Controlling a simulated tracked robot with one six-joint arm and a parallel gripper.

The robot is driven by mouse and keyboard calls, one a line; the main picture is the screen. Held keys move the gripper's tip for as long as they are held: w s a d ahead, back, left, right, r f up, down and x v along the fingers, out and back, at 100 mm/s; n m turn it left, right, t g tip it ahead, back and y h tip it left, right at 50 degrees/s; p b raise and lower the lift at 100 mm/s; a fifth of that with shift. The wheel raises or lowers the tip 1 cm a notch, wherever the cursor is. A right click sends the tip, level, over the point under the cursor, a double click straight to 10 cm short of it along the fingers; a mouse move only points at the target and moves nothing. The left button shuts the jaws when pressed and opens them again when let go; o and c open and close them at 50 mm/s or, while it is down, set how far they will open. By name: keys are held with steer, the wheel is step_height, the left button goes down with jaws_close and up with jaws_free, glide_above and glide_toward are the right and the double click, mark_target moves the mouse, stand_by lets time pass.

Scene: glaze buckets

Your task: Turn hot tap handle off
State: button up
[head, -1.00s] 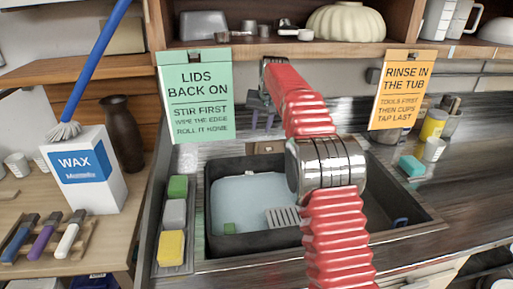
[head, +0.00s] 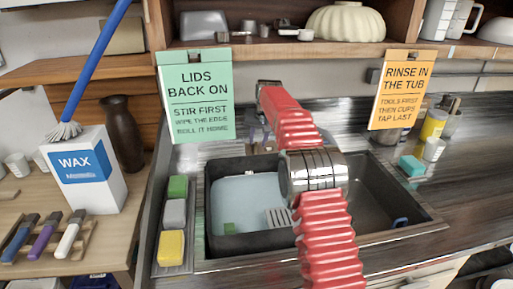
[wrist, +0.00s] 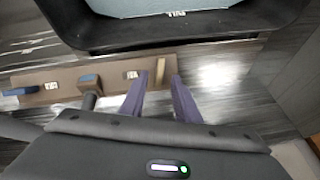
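A brown tap panel (wrist: 110,82) runs across the wrist view behind the sink. It carries a blue handle (wrist: 20,90) at the left, a blue-grey handle (wrist: 88,80) near the middle and an upright tan handle (wrist: 160,68) at the right. The small labels between them are unreadable, so I cannot tell which handle is hot. My gripper (wrist: 158,82) is open, its two purple fingers apart. Their tips are on either side of the tan handle in this view; contact is not clear. In the head view my red arm hides most of the gripper and panel.
The black sink (head: 240,246) holds pale water on its left, with a grate and a green block. Sponges (head: 173,246) lie along its left edge. Hanging signs (head: 196,95) and (head: 400,90) flank my arm under the shelf. A teal sponge (head: 411,165) lies right.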

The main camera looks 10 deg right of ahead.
mark_target(256, 147)
steer(key=shift+x, duration=2.5)
jaws_close()
